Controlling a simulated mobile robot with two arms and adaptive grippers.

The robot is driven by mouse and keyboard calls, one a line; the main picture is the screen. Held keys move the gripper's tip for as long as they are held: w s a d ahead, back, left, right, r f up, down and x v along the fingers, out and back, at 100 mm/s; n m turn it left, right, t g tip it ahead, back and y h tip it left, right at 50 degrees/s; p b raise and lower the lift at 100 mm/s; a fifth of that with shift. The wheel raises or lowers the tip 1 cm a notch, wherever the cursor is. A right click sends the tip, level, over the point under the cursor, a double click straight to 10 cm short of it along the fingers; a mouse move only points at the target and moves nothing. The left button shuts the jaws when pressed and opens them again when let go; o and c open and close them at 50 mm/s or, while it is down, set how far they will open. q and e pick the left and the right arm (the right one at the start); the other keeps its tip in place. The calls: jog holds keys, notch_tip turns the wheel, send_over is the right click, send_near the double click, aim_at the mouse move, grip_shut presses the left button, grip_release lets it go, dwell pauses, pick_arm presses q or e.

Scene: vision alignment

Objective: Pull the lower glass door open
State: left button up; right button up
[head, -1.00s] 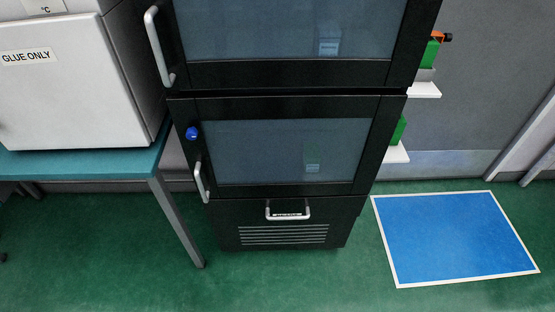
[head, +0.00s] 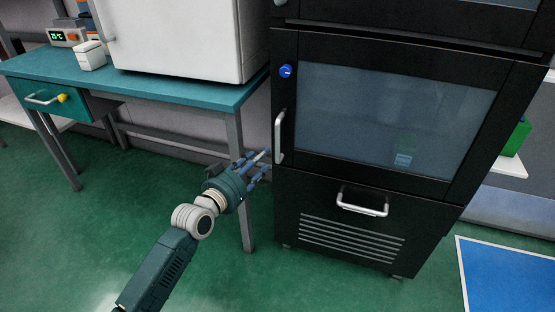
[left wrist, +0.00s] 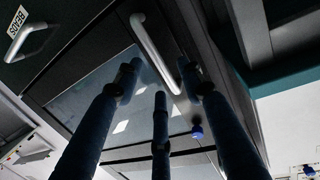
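The lower glass door (head: 390,118) has a black frame and sits shut in the dark cabinet. Its light vertical handle (head: 280,138) is on its left edge, below a round blue lock (head: 286,71). My left gripper (head: 259,163) is just left of the handle's lower part, fingers spread and pointing toward it. In the left wrist view, the three open fingers (left wrist: 162,82) reach toward the handle (left wrist: 154,52), which passes between the outer ones. Whether any finger touches it I cannot tell. The blue lock (left wrist: 197,132) also shows there. My right gripper is not in view.
A drawer with a bar handle (head: 362,207) is below the glass door. A teal bench (head: 165,88) with a white box-shaped appliance (head: 185,35) stands left of the cabinet, its leg (head: 241,195) close behind my gripper. Green floor (head: 330,290) is clear in front.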

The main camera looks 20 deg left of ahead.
pick_arm(q)
jog(key=t, duration=0.1)
send_near(278, 133)
jog(key=b+x, duration=0.2)
jog(key=x, duration=0.7)
jog(key=shift+w, duration=0.15)
jog(key=shift+w+d, duration=0.2)
jog(key=shift+w, duration=0.5)
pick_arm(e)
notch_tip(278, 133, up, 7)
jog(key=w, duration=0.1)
pick_arm(q)
jog(key=shift+c, duration=0.5)
grip_shut()
